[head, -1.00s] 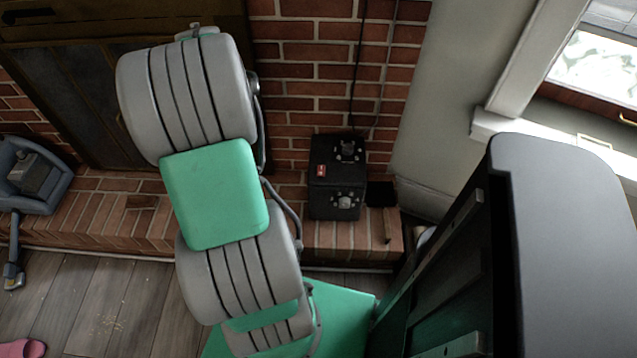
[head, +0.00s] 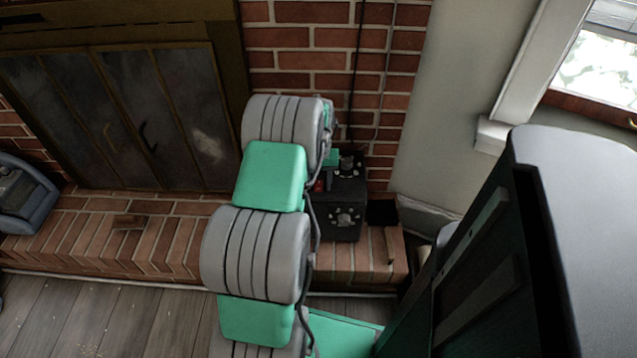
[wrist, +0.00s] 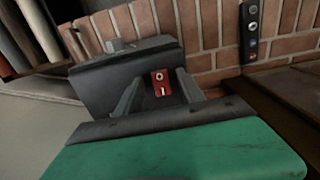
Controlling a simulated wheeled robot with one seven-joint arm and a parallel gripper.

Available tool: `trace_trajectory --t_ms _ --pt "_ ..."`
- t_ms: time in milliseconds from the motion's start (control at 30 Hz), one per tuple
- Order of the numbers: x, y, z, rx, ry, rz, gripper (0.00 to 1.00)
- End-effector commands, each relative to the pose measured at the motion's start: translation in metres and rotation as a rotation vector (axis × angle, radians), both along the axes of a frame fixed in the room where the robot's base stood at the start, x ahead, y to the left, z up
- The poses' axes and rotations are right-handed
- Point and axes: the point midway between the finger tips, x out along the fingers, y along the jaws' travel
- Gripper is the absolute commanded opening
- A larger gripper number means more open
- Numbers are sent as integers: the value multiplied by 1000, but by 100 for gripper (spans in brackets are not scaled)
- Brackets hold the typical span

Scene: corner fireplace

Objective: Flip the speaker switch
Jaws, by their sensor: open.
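The speaker (head: 345,222) is a black box with round knobs, standing on the brick hearth in the head view. Its red rocker switch (head: 320,184) shows just beside my arm. In the wrist view the speaker (wrist: 95,88) is a dark grey box, and the red switch (wrist: 161,84), marked O and I, faces me. My gripper (wrist: 158,84) is open, its two grey fingers on either side of the switch in that picture. Nothing is between the fingers but the view of the switch; I cannot tell whether they touch the speaker. In the head view my arm largely hides the gripper.
The brick hearth (head: 170,232) runs along the fireplace doors (head: 120,120). A brick wall (head: 300,60) stands behind the speaker, with a cable hanging down it. A black panel with round buttons (wrist: 252,32) shows at the wrist view's upper right.

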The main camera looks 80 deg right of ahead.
Motion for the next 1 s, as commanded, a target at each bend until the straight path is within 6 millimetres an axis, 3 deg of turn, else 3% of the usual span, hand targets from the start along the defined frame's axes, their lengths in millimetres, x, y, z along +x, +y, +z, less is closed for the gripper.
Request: trace_trajectory --t_ms 100,667,1000 --pt "0 0 0 0 0 0 45" --pt "1 0 1 0 0 1 0" --pt "1 0 1 12 3 2 0"
